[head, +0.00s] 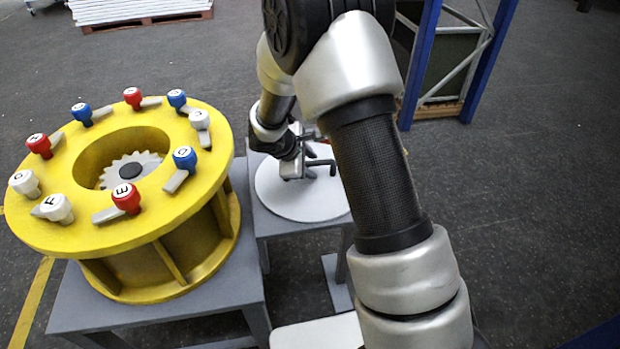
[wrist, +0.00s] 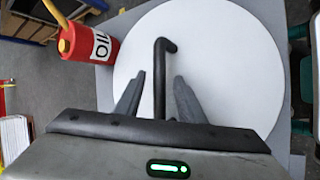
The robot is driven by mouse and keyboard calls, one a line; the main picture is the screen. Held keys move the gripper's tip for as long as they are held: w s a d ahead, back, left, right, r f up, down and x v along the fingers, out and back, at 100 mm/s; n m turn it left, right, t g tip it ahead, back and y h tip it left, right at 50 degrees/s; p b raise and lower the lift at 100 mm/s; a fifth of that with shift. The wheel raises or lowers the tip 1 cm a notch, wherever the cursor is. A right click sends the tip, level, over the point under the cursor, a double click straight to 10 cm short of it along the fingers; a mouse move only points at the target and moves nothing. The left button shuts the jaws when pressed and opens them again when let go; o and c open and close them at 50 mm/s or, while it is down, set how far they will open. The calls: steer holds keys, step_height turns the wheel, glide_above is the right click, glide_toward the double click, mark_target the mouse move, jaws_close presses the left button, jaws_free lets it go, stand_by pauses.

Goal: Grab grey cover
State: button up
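The grey cover is a round, pale disc (head: 290,201) lying flat on a small grey table; it also fills much of the wrist view (wrist: 225,60). A dark bent handle (wrist: 163,62) rises from it. My gripper (wrist: 159,77) is open, with one finger on each side of the handle and visible gaps between. In the head view my gripper (head: 306,168) is low over the disc, and my arm hides part of the disc's right side.
A red oil can (wrist: 90,43) stands at the disc's edge. A yellow ring-shaped housing (head: 215,200) with several coloured lettered knobs stands on a grey table (head: 190,315) to the left. A blue-framed rack (head: 487,60) stands behind. The floor at right is clear.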

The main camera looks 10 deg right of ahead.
jaws_close()
stand_by(1.4)
steer(key=shift+w+r, duration=0.1)
steer(key=shift+r, duration=0.15)
